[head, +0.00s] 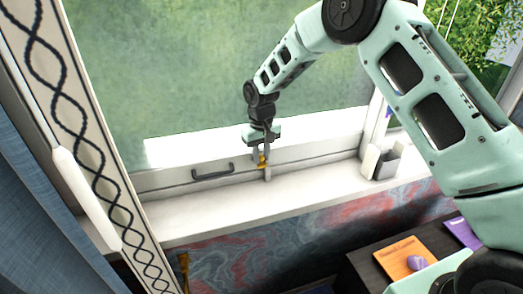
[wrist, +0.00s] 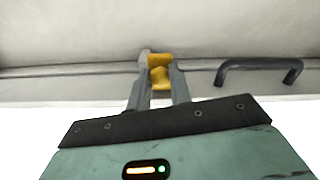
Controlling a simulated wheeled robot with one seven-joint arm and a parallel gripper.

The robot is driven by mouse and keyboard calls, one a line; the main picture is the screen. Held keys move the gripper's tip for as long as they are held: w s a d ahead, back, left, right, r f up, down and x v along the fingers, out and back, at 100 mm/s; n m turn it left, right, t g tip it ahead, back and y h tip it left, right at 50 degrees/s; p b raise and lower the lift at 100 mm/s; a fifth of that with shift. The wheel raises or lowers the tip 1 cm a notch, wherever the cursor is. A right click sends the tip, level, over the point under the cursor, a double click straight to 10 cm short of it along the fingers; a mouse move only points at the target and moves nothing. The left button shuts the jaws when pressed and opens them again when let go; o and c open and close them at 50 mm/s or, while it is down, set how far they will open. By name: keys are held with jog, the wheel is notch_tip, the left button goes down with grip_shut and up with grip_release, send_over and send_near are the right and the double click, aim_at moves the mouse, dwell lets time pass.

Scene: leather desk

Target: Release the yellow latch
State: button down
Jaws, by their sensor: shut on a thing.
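The yellow latch (head: 263,163) is at the bottom rail of the window, just above the sill. In the wrist view the latch (wrist: 159,72) shows between my fingertips. My gripper (head: 263,160) reaches down to it, and in the wrist view my gripper (wrist: 159,70) has a finger on each side of the yellow piece. The jaws are shut on the latch. Part of the latch is hidden by the fingers.
A dark handle (head: 212,171) is on the rail left of the latch; it also shows in the wrist view (wrist: 258,66). A pale container (head: 381,162) stands on the sill (head: 220,208) at right. A dark desk with an orange book (head: 404,258) is below right. The sill's middle is clear.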

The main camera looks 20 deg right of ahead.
jog(key=c, duration=1.3)
grip_release()
notch_tip(320, 180, up, 18)
jog(key=b, duration=0.4)
jog(key=shift+f, duration=0.25)
